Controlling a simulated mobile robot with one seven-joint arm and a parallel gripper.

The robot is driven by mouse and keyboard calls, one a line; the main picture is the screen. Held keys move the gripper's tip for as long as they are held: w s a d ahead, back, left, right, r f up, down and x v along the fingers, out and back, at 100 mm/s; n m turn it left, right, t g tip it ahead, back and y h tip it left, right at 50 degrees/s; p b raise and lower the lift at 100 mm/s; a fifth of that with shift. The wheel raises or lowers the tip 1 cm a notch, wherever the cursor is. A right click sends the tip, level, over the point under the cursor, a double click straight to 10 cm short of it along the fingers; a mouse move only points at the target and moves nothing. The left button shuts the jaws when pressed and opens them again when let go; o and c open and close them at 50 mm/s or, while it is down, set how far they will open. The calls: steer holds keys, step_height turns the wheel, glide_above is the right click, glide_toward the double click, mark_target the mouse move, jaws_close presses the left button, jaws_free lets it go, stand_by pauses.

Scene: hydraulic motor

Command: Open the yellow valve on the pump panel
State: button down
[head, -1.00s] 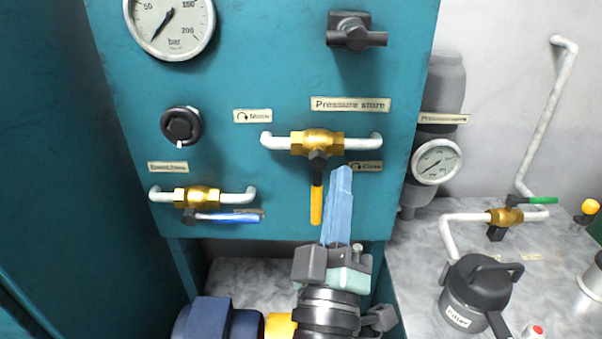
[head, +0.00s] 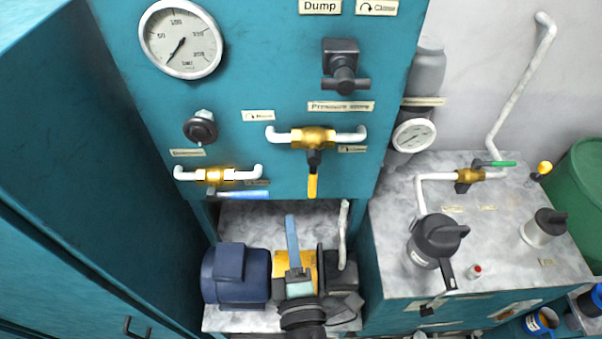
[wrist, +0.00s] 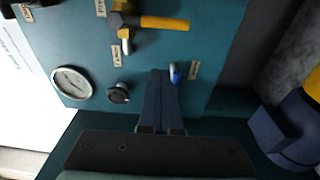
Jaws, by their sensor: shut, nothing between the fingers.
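The yellow valve handle (head: 312,186) hangs straight down from its brass valve body (head: 313,138), across the horizontal white pipe, under the "Pressure store" label. The yellow handle also shows in the wrist view (wrist: 165,23), at the top. My gripper (head: 290,218) is below and slightly left of the handle in the head view, apart from it. Its long blue fingers are together with nothing between them. In the wrist view the fingertips (wrist: 160,71) point toward the teal panel, beside a blue handle (wrist: 174,73).
A blue-handled valve (head: 236,194) is at the panel's lower left. A black knob (head: 200,128), a gauge (head: 180,40) and a black tap (head: 344,75) are on the panel. A blue motor (head: 236,275) lies beneath. A green-handled valve (head: 494,164) and a filter (head: 435,240) are at right.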

mark_target(313, 176)
steer(key=shift+s+a+f, duration=0.15)
steer(key=shift+s+f, duration=0.1)
steer(key=shift+f, duration=0.05)
steer(key=w+d+p, duration=0.2)
steer(key=w, duration=0.7)
steer(key=shift+d, duration=0.3)
